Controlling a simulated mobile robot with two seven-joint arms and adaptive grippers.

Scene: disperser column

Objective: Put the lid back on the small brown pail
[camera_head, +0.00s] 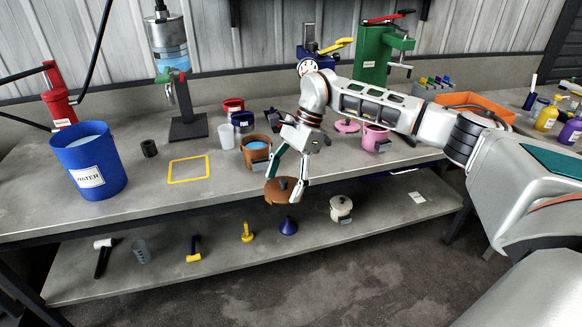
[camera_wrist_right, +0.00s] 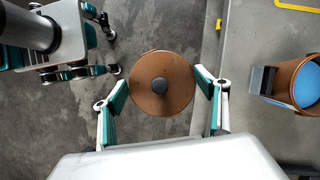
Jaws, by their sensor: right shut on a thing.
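The small brown pail (camera_head: 254,157) stands open on the bench top with blue contents visible inside; it also shows at the right of the right wrist view (camera_wrist_right: 285,82). My right gripper (camera_head: 286,184) is shut on the round brown lid (camera_head: 277,193), which has a dark knob on top. In the right wrist view the lid (camera_wrist_right: 160,100) sits between the two fingers. The lid is held in front of the bench edge, apart from the pail, to its lower right in the head view. My left gripper (camera_wrist_right: 112,50) shows at the upper left of the right wrist view, open and empty.
A pink pail (camera_head: 374,137) and pink lid (camera_head: 346,126) stand to the right, behind my right arm. A clear cup (camera_head: 226,137) and blue pail (camera_head: 243,122) are near the brown pail. The lower shelf holds a cream pot (camera_head: 341,209) and a blue funnel (camera_head: 288,226).

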